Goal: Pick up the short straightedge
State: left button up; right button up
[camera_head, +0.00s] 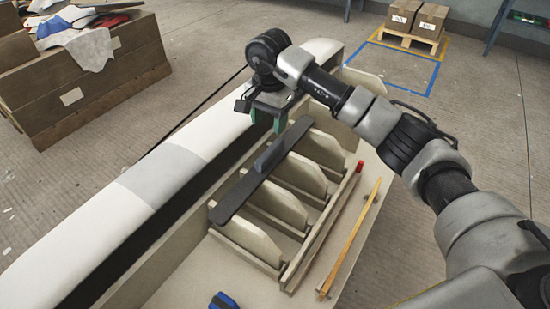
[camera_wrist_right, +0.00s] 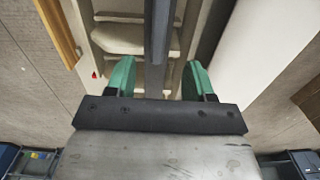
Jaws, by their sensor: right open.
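A short dark grey straightedge (camera_head: 235,198) with a raised grip (camera_head: 272,155) lies slantwise across the upright pale ribs in the head view. My right gripper (camera_head: 269,117) is over its far end, green fingers pointing down. In the right wrist view the gripper (camera_wrist_right: 158,72) is open, with a finger on either side of the dark straightedge (camera_wrist_right: 160,30). Nothing is held. I cannot tell whether the fingers touch it. My left gripper is not in view.
A yellow wooden strip (camera_head: 350,238) and a pale strip with a red end (camera_head: 322,230) lie right of the ribs. A long white mould (camera_head: 165,175) runs along the left. A blue tool (camera_head: 222,301) is at the near edge. A crate (camera_head: 85,85) stands far left.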

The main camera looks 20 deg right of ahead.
aim_at(270, 150)
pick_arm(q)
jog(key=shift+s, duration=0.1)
pick_arm(e)
jog(key=shift+d+f, duration=0.1)
jog(key=shift+f, duration=0.2)
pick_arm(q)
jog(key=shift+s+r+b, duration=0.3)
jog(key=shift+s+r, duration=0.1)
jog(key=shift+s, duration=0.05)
pick_arm(e)
jog(key=f, duration=0.4)
jog(key=shift+s, duration=0.25)
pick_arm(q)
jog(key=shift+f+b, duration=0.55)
pick_arm(e)
jog(key=shift+w+f, duration=0.15)
jog(key=shift+f, duration=2.65)
grip_shut()
